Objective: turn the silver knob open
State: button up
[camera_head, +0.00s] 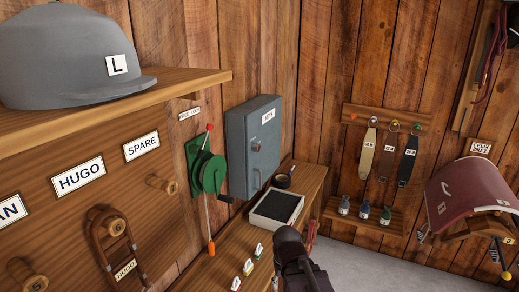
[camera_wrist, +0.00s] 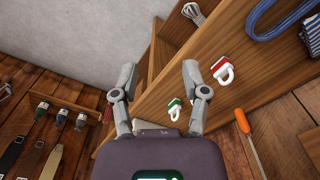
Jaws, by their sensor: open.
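A grey metal cabinet (camera_head: 236,150) hangs on the plank wall in the head view. A small silver knob (camera_head: 256,147) sits on its front, below a white label and above a small handle. My gripper (camera_head: 292,250) shows dark at the bottom centre of the head view, below and to the right of the cabinet and apart from it. Its fingertips are not clear there. In the wrist view my gripper (camera_wrist: 158,72) has its two grey fingers spread wide, with nothing held between them. The knob and cabinet are not visible in the wrist view.
A green crank device (camera_head: 208,173) with an orange-tipped rod stands left of the cabinet. A maroon saddle (camera_head: 468,190) is at right.

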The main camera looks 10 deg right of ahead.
jog(key=shift+o, duration=1.1)
jog(key=shift+w, duration=0.1)
jog(key=m+t+y+p, duration=0.6)
jog(key=m+t+y, duration=0.65)
jog(key=m, duration=1.05)
send_near(259, 148)
jog(key=d+g+y, duration=0.3)
jog(key=d, duration=0.2)
jog(key=shift+f, duration=0.2)
jog(key=shift+a, duration=0.2)
jog(key=x, duration=1.3)
jog(key=shift+w+a+f, duration=0.1)
jog(key=shift+w+a, duration=0.1)
jog(key=shift+a, duration=0.05)
